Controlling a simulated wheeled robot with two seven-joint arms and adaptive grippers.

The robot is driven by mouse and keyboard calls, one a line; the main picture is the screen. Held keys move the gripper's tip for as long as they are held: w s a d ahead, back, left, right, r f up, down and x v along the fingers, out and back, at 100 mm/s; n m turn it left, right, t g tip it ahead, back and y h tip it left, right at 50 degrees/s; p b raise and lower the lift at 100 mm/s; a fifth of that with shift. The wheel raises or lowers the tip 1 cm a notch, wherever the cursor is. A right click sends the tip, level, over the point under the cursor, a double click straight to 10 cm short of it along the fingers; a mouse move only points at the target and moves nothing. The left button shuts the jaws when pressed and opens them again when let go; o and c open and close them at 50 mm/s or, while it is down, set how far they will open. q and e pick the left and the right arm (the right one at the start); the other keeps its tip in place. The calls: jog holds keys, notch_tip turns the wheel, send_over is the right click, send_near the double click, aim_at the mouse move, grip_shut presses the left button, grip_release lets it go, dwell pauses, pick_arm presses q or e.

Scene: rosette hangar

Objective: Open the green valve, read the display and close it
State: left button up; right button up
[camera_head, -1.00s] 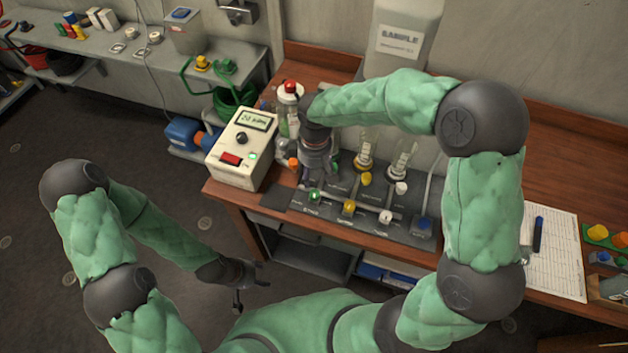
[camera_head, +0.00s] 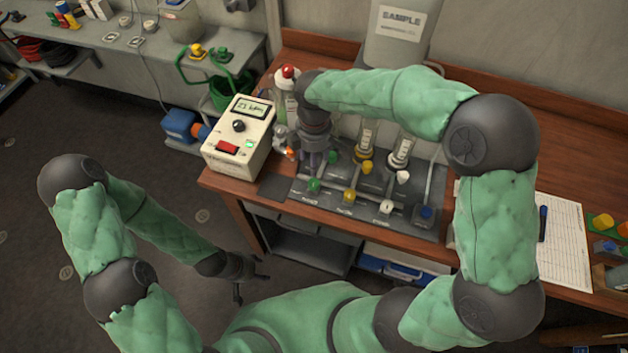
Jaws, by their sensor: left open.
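The green valve knob (camera_head: 314,185) sits at the front left of the dark valve panel (camera_head: 297,203) on the wooden bench. My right gripper (camera_head: 313,164) points down just behind and above the green knob. Its fingers are small and dark, so I cannot tell whether it is open or shut, or whether it touches anything. The display (camera_head: 249,107) is on top of the cream meter box (camera_head: 225,151) left of the panel. It shows dark digits that seem to start with 2, but they are blurred. My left gripper (camera_head: 250,285) is open and empty, low in front of the bench.
Yellow (camera_head: 349,195) and white (camera_head: 387,207) knobs stand in the panel's front row, with a blue knob (camera_head: 426,213) at its right. Glass tubes and a red-capped bottle (camera_head: 287,84) stand behind. A paper sheet (camera_head: 564,250) lies on the right of the bench.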

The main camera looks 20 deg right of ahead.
aim_at(314, 182)
jog(key=shift+n, duration=0.6)
jog(key=f+b, duration=0.3)
jog(key=f, duration=0.8)
jog(key=shift+s, duration=0.2)
jog(key=shift+c, duration=0.3)
grip_shut()
